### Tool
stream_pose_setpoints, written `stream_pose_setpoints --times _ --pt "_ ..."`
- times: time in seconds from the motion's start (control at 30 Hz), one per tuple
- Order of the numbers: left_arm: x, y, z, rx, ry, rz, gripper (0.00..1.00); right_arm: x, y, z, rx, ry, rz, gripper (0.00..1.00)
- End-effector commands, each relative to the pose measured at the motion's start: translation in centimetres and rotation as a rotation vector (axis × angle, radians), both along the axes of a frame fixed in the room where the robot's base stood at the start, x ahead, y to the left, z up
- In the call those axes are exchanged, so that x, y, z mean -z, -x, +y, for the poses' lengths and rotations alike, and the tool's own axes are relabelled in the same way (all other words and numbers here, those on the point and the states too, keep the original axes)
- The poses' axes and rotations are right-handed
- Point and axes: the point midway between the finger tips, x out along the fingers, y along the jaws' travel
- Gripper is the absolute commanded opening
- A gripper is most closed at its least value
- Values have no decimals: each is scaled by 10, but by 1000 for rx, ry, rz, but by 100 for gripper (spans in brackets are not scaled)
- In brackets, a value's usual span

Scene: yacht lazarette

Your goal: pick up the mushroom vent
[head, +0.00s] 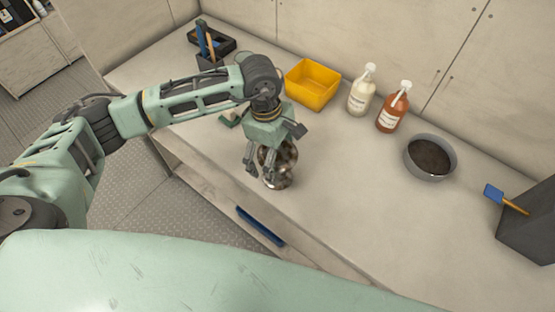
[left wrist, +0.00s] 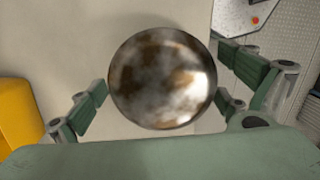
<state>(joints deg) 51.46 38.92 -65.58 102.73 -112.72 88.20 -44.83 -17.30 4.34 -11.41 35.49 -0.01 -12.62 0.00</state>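The mushroom vent (head: 283,172) is a round, shiny metal piece with brown stains, standing on the counter near its front edge. In the left wrist view its domed cap (left wrist: 162,78) fills the middle of the picture. My left gripper (head: 264,166) points down over the vent and partly hides it in the head view. In the left wrist view the left gripper (left wrist: 165,95) is open, with its fingers on either side of the cap. Narrow gaps seem to show between the pads and the cap, and whether they touch lower down is hidden. My right gripper is not in view.
A yellow bin (head: 312,85), a cream pump bottle (head: 361,92), a reddish-brown bottle (head: 392,108) and a grey bowl (head: 430,158) stand toward the back of the counter (head: 345,215). A dark box (head: 530,225) with a blue-headed brush (head: 494,194) is at right. The front middle is clear.

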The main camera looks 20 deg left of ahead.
Motion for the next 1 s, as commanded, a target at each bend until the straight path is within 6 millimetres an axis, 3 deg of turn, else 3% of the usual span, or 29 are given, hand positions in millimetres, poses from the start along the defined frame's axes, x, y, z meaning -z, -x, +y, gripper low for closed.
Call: stream_pose_setpoints --times 0.7,1.0 --pt "-1 -1 0 -1 1 -2 34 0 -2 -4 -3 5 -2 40" --pt "-7 -1 0 -2 2 -4 34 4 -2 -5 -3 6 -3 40"
